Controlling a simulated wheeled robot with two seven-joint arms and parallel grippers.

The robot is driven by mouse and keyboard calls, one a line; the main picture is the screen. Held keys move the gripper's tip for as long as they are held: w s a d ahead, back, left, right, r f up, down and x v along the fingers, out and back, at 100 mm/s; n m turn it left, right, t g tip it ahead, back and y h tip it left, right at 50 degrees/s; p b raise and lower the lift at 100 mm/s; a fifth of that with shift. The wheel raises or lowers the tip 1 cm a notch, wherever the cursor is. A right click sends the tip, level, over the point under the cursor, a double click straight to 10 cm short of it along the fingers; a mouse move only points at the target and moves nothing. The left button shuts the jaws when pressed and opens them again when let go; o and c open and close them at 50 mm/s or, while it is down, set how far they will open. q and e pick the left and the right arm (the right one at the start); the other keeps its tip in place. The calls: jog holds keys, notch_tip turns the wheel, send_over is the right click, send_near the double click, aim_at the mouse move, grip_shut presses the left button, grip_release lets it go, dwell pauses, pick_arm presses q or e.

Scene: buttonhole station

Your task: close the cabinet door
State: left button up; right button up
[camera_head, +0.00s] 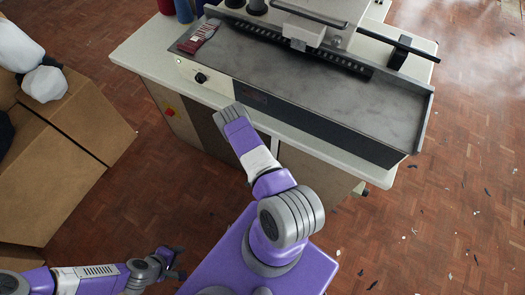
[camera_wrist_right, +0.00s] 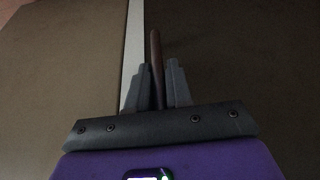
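The cabinet under the machine table shows a dark brown front section (camera_head: 212,138) and a light brown panel (camera_head: 315,182) right of it. My arm covers part of the front, and I cannot tell how far the door stands open. In the right wrist view a thin dark brown upright bar (camera_wrist_right: 156,50), seemingly the door handle, stands between the close-set fingers of my right gripper (camera_wrist_right: 158,85), which look shut on it. In the head view that gripper is hidden. My left gripper (camera_head: 174,263) is low at the left, away from the cabinet; its fingers are too small to judge.
A machine with a grey bed (camera_head: 370,105) stands on the white tabletop (camera_head: 150,45), with thread spools (camera_head: 184,11) at its back left. Cardboard boxes (camera_head: 60,150) stand at the left. The parquet floor (camera_head: 450,190) at right is open, with small scraps.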

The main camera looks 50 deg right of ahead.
jog(key=o, duration=0.3)
jog(key=shift+w+d, duration=0.1)
jog(key=shift+d, duration=0.3)
jog(key=shift+a, duration=0.2)
jog(key=p+v, duration=0.3)
jog(key=v, duration=0.4)
jog(key=shift+r, duration=0.25)
jog(key=shift+a, duration=0.1)
